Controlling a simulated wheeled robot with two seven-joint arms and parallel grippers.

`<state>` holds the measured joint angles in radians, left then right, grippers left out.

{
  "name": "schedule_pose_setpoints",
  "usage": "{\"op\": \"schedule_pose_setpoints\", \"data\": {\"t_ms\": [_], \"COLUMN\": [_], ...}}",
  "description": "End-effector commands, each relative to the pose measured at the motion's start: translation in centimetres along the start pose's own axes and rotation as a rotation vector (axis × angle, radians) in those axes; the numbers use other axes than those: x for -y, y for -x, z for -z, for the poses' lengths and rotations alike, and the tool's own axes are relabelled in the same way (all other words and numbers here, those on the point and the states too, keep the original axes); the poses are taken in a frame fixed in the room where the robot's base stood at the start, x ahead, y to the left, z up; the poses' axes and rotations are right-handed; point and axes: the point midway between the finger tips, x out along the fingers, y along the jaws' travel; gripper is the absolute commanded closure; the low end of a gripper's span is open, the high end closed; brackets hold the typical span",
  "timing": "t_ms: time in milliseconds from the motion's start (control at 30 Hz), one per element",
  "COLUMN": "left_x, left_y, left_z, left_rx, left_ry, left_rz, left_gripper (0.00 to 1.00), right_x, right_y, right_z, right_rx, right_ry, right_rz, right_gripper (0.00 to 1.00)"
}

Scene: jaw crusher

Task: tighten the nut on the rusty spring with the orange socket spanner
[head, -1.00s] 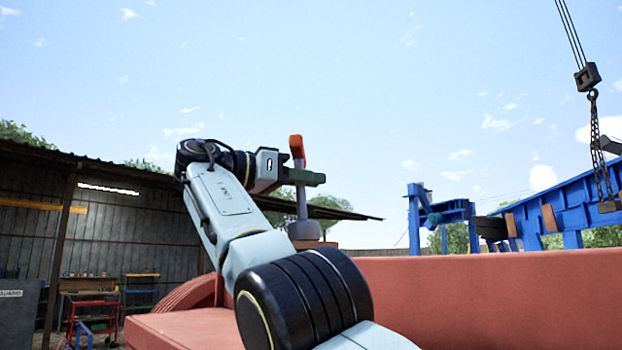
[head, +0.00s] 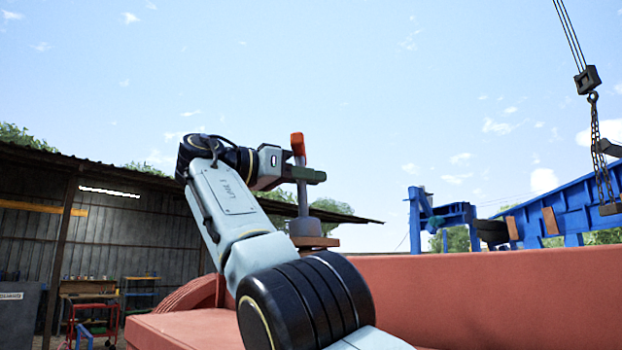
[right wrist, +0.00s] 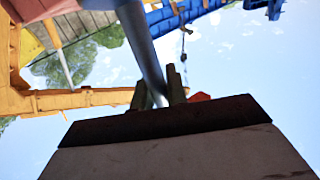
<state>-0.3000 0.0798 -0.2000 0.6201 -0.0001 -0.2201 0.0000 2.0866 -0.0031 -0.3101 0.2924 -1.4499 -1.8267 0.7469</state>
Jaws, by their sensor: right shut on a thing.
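In the head view my right gripper (head: 305,174) is shut on the orange socket spanner (head: 298,145), around its grey shaft. The spanner stands upright, with its orange handle on top and the wide grey socket end below. That end is just above or on a brown plate (head: 316,242) behind the red machine body; I cannot tell whether they touch. In the right wrist view the fingers (right wrist: 160,92) close around the grey shaft (right wrist: 142,42). The nut and the rusty spring cannot be made out. My left gripper is not in view.
The red machine body (head: 500,295) fills the lower right. A blue frame (head: 550,220) stands at the right, with a hanging hook and chain (head: 598,130). A shed (head: 120,235) with a red trolley (head: 92,320) is at the left. Open sky surrounds the spanner's top.

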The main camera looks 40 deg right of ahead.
Motion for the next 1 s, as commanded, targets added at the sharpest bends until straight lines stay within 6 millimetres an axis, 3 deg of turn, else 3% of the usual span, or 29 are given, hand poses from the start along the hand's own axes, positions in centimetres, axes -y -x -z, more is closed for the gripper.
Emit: {"op": "schedule_pose_setpoints", "data": {"t_ms": [167,200,367,800,1000], "left_x": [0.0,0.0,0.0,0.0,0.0], "left_y": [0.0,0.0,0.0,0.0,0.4], "left_z": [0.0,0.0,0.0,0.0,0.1], "left_rx": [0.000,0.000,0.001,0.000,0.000], "left_ry": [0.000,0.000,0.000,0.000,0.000], "left_rz": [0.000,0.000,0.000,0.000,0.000], "left_gripper": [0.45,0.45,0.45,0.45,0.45], "right_x": [0.4,0.4,0.3,0.1,-0.2], "right_y": [0.2,0.2,0.1,0.1,1.5], "right_z": [-0.5,-0.5,-0.3,-0.2,0.0], "right_rx": [0.005,0.005,0.004,0.004,0.001], "right_ry": [0.008,0.007,0.006,0.004,0.002], "right_rz": [0.007,0.007,0.005,0.002,0.000], "right_gripper": [1.00,0.81,0.60,0.60,0.60]}}
